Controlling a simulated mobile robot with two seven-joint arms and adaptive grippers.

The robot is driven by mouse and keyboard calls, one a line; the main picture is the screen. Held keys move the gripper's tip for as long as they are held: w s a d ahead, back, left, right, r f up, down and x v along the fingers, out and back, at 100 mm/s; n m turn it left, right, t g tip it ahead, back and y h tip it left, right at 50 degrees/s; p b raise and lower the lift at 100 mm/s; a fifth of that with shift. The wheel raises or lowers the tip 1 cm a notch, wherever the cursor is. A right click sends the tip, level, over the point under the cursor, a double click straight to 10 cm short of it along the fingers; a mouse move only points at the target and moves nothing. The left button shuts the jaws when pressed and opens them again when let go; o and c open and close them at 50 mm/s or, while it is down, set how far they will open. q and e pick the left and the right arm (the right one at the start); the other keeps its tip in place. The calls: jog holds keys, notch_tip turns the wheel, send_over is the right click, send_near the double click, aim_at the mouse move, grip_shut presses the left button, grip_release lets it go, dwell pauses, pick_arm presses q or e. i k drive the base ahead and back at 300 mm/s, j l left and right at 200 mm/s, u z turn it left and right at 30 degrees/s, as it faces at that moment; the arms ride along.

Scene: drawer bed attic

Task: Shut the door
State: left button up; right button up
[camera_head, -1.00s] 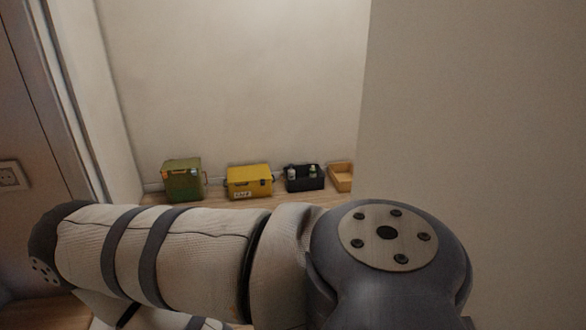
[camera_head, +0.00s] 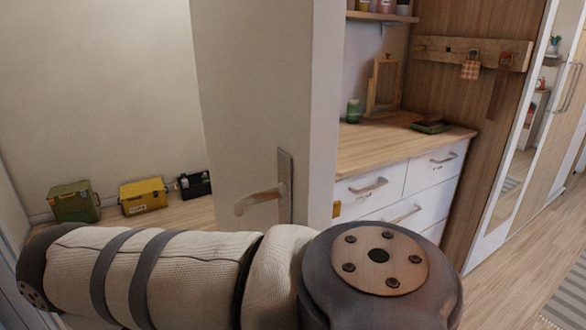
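The door (camera_head: 255,90) is a pale panel standing open in the middle of the view, with its edge turned toward me. Its lever handle (camera_head: 262,198) sits on a metal plate low on the panel. The doorway opening with a bare wall behind it (camera_head: 100,90) is to the left. One of my arms lies across the bottom of the view, in front of the door's lower part and hiding it. Neither gripper shows, and I cannot tell whether my arm touches the door.
A green box (camera_head: 73,203), a yellow box (camera_head: 143,196) and a black caddy (camera_head: 194,186) sit by the back wall. A white drawer unit with a wooden top (camera_head: 400,145) stands right of the door. Open wooden floor (camera_head: 530,260) lies at the right.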

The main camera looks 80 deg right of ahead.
aim_at(269, 75)
jog(key=k+l+z, duration=0.75)
jog(key=k+l, duration=0.15)
